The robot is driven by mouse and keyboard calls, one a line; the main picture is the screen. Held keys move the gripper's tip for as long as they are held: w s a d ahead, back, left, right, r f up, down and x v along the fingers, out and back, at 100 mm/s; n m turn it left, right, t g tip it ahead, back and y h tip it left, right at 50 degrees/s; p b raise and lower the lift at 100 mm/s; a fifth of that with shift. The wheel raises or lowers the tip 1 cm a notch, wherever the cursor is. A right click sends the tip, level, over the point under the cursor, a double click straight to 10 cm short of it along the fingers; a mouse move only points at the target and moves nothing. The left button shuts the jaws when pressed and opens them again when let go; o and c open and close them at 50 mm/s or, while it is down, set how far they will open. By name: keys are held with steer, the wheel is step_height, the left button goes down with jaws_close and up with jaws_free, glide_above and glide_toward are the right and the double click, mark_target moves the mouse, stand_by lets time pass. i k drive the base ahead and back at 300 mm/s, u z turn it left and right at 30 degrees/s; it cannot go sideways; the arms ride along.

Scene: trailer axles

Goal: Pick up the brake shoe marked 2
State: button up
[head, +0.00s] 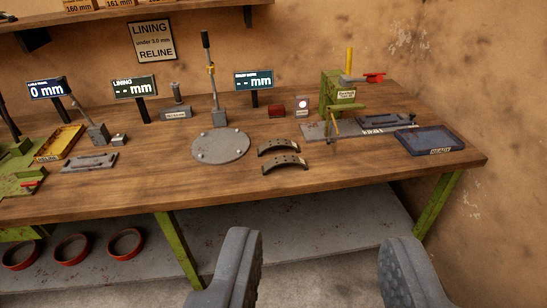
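Two dark, curved brake shoes (285,163) lie one behind the other on the wooden workbench (330,185), right of a round grey plate. The rear shoe (278,146) is slightly farther back. Small marks show on them, but I cannot read which is marked 2. My gripper (322,243) is open and empty, its two grey fingers wide apart in the foreground. It is in front of the bench, apart from the shoes.
The round plate (221,145) has a lever post (212,75) behind it. A green press (338,92) and blue tray (429,139) stand to the right. A yellow tray (60,143) and several displays stand left and behind. Red rings (71,248) lie on the lower shelf.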

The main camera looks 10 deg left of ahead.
mark_target(276, 144)
steer(key=u, duration=0.45)
steer(key=i, duration=2.1)
steer(key=z, duration=0.55)
